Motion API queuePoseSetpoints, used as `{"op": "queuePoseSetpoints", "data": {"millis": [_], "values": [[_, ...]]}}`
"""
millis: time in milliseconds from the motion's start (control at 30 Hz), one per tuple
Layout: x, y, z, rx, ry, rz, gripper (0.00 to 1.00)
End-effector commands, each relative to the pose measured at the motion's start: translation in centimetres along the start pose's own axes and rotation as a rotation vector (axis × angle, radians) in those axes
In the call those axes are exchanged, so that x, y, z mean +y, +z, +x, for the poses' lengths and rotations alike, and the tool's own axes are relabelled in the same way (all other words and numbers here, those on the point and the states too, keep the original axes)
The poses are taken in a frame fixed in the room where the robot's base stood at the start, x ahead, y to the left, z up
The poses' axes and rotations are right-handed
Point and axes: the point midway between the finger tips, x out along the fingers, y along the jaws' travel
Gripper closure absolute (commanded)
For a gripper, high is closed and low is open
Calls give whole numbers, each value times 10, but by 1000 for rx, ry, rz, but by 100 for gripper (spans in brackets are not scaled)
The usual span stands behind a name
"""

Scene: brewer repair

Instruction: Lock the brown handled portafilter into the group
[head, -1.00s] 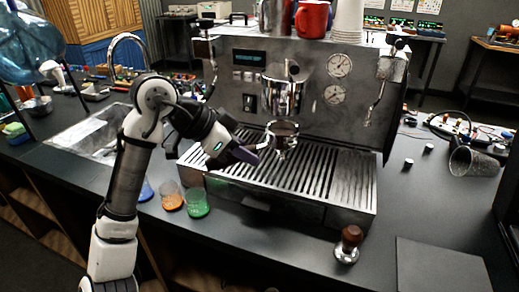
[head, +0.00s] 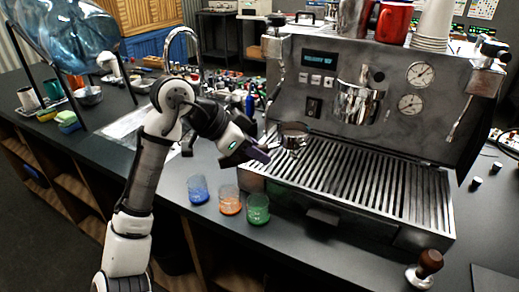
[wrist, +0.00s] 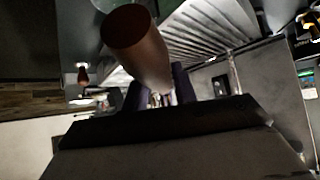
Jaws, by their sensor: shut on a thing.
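The portafilter's metal basket (head: 293,135) shows in the head view, just beyond my gripper (head: 259,153), over the left part of the drip tray. Its brown handle (wrist: 138,48) is large in the wrist view, between and above the dark purple fingers of my gripper (wrist: 157,92). My gripper is shut on the portafilter. The shiny group (head: 358,102) is on the machine's front, up and to the right of the basket, and clearly apart from it. The handle is mostly hidden by my gripper in the head view.
The slatted drip tray (head: 375,195) lies below. A brown-handled tamper (head: 425,270) stands at the lower right. Cups sit on top of the machine.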

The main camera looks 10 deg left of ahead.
Motion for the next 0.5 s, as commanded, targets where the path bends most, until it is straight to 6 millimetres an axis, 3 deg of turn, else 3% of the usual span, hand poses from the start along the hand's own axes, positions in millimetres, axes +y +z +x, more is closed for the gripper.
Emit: {"op": "queuePoseSetpoints", "data": {"millis": [500], "values": [[0, -27, 26, 1, -1, 1, 100]]}}
